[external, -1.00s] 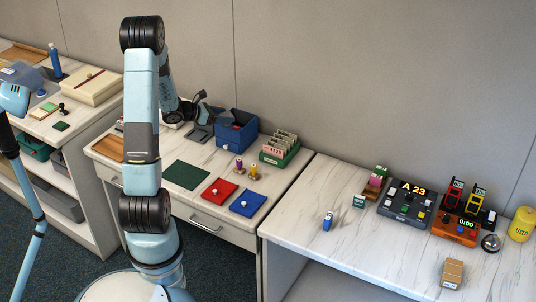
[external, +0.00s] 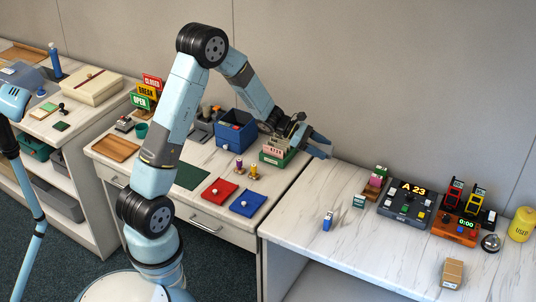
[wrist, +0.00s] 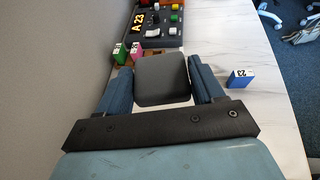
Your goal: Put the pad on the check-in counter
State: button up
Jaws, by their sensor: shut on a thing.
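A dark grey pad (wrist: 163,80) with rounded corners sits between the two blue fingers of my gripper (wrist: 163,88) in the wrist view. The gripper is shut on it. In the external view my gripper (external: 318,146) is above the gap between the two white marble-topped surfaces, near the back wall. I cannot make out the pad there. The right-hand marble-topped counter (external: 330,255) carries the number display; I take it as the check-in counter. The wrist view looks along this counter, with the pad held above it.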

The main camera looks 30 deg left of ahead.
jog(key=s+d+m+g, duration=0.35)
jog(key=s+d, duration=0.65)
jog(key=d, duration=0.5)
jog(key=s+d+m+g, duration=0.3)
jog(key=s+d+g, duration=0.2)
jog(key=s+d, duration=0.75)
send_over(408, 247)
jog(key=a, duration=0.1)
jog(key=shift+t+y, duration=0.35)
jog(key=shift+y, duration=0.05)
jog(key=f, duration=1.3)
jog(key=shift+s+f, duration=0.1)
jog(key=shift+s, duration=0.2)
jog(key=shift+w+d+f, duration=0.4)
jog(key=shift+d+f, duration=0.05)
jog(key=shift+f, duration=1.75)
jog(key=shift+f, duration=0.1)
jog(key=o, duration=1)
